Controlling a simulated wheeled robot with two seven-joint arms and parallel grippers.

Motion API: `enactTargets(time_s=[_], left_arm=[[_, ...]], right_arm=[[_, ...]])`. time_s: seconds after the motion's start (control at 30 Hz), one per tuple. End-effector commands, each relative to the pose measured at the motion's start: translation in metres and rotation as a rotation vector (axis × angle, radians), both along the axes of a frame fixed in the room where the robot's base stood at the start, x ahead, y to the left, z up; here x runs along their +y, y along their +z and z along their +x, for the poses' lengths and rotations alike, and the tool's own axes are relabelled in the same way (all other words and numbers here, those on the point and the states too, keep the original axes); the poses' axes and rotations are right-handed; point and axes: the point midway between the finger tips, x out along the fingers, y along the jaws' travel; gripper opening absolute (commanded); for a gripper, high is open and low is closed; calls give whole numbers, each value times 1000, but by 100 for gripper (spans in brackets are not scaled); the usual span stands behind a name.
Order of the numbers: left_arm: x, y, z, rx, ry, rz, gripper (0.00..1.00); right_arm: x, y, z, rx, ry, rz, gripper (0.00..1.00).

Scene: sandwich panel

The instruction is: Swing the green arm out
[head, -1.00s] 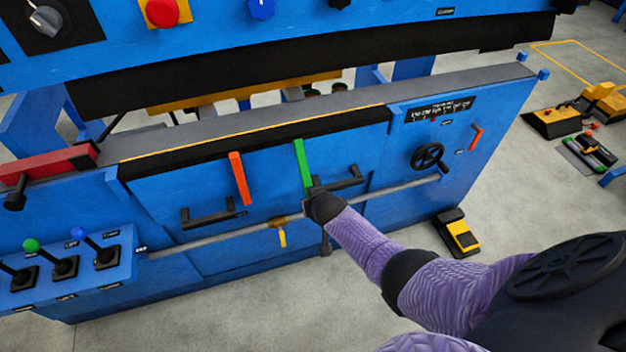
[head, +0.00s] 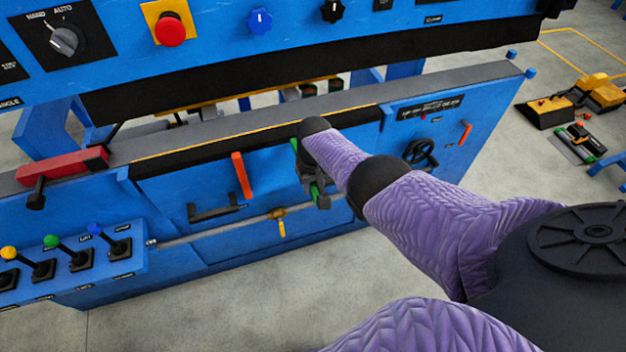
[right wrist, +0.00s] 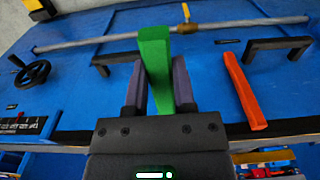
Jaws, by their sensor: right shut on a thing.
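The green arm (right wrist: 156,60) is on the front of the blue panel, and my right gripper (right wrist: 158,82) has one finger on each side of it, shut on it. In the right wrist view its broad end stands out past the fingertips. In the head view the right gripper (head: 312,178) is at the panel face and hides most of the green arm; a short green piece (head: 317,197) shows below it. How far the arm stands out from the panel is hard to tell. My left gripper is not in view.
An orange lever (head: 242,176) is left of the green arm, with a black handle (head: 214,212) below it. A grey pipe with a brass valve (right wrist: 187,27) runs across the panel. A black handwheel (head: 420,154) is to the right. The floor in front is clear.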

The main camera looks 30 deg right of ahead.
Motion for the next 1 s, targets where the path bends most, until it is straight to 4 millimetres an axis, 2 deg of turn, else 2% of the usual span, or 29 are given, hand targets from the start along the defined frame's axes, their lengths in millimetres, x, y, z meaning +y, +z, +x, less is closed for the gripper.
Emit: enactTargets(time_s=[0.63,0.67,0.8,0.83,1.0], left_arm=[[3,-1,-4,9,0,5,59],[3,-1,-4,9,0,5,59],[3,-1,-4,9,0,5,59],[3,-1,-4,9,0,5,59],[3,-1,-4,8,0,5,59]], right_arm=[[0,7,1,43,0,10,0],[0,7,1,43,0,10,34],[0,7,1,43,0,10,64],[0,7,1,43,0,10,68],[0,7,1,44,-1,11,68]])
